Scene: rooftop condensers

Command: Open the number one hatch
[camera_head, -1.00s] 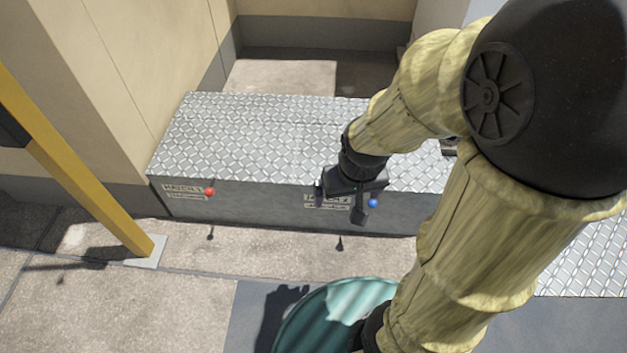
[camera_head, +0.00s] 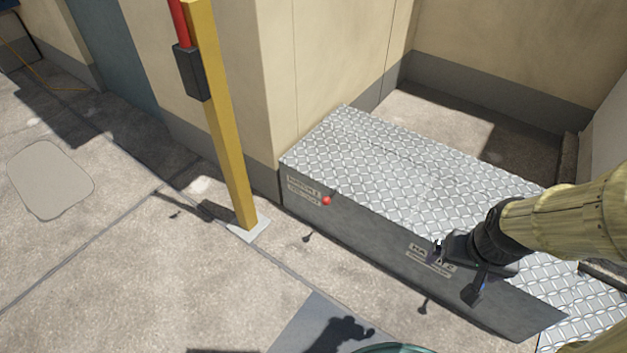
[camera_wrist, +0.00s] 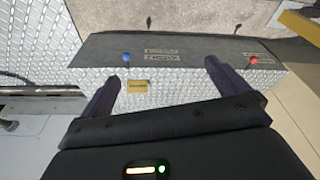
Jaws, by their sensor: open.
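A low grey metal box with a tread-plate top (camera_head: 400,165) stands against the wall. On its front, a red knob (camera_head: 326,200) sits beside the left label (camera_head: 303,190), whose text is too small to read surely. A second label (camera_head: 430,258), partly hidden, reads like "HATCH". My gripper (camera_head: 456,271) is open and empty, in front of or above that second label, apart from the red knob. In the wrist view, a blue knob (camera_wrist: 126,57) shows near the left finger and the red knob (camera_wrist: 253,60) lies beyond the right finger. In the head view the blue knob is hidden.
A yellow post (camera_head: 228,140) with a black box on it stands left of the metal box. Walls rise behind. A teal round object (camera_head: 395,349) shows at the bottom edge. Paved floor (camera_head: 130,260) is open at the front left. A small yellow plate (camera_wrist: 137,86) lies on the tread plate.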

